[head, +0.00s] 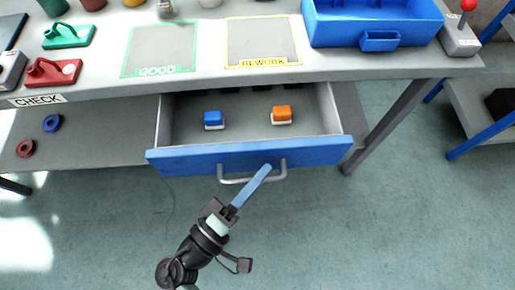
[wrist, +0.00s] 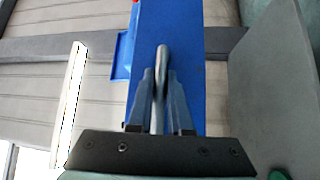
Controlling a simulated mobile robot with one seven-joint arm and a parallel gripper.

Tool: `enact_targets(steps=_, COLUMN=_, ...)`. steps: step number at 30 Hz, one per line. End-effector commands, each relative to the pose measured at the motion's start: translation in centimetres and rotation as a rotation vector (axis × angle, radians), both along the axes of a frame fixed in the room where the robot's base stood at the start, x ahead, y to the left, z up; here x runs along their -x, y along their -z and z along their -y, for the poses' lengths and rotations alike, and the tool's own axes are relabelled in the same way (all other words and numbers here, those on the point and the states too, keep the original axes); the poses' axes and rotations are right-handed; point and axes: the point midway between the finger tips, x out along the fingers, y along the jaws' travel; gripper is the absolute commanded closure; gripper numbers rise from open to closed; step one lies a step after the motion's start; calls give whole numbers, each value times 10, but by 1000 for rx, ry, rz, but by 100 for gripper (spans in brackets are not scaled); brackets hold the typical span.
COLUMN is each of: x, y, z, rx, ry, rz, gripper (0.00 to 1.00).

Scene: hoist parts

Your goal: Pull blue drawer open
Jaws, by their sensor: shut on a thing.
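The blue drawer (head: 200,160) hangs under the workbench and is pulled well out, with its grey inside showing. Its grey bar handle (head: 232,181) is on the front. My gripper (head: 262,172) is at the right part of the handle. In the wrist view my gripper (wrist: 160,95) has its two fingers on either side of the handle bar (wrist: 160,70), shut on it. The blue drawer front (wrist: 185,45) stands behind the fingers. A blue block (head: 213,119) and an orange block (head: 281,114), each with a pale base, sit inside the drawer.
The workbench top (head: 210,75) carries a GOOD mat (head: 160,50), a REWORK mat (head: 262,42), a blue bin (head: 370,30) and red and green parts. A lower shelf (head: 90,150) holds two rings. A table leg (head: 385,125) stands right of the drawer. The floor in front is clear.

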Motion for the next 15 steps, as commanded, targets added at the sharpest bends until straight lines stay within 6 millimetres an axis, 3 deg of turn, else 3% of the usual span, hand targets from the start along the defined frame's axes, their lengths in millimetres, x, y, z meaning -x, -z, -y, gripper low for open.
enact_targets(steps=6, x=52, y=-2, z=-1, rx=2, ry=-7, rz=-4, gripper=100)
enact_targets(steps=15, x=102, y=-2, z=-1, rx=1, ry=-4, rz=0, gripper=100)
